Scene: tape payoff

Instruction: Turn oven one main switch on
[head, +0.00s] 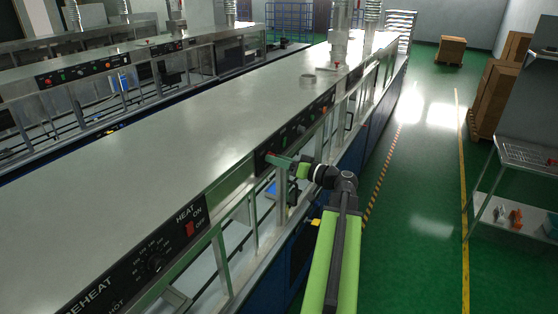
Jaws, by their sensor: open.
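My gripper (283,163) is at the end of my green arm, at the front edge of the long oven line. It is open, with its tips close to the near end of a black control panel (297,129). Its fingers hide part of that panel, and I cannot tell whether they touch it. A small red control (271,155) shows by the fingertips. A nearer black panel (128,262) carries a red rocker switch (190,229) marked HEAT, ON and OFF, and a round dial (155,263). I cannot read which panel is oven one's main switch.
The long grey oven top (190,130) runs away to the back. A second line with its own panel (85,70) stands at left. The green floor (425,175) at right is clear up to a wire shelf (528,155) and cardboard boxes (495,95).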

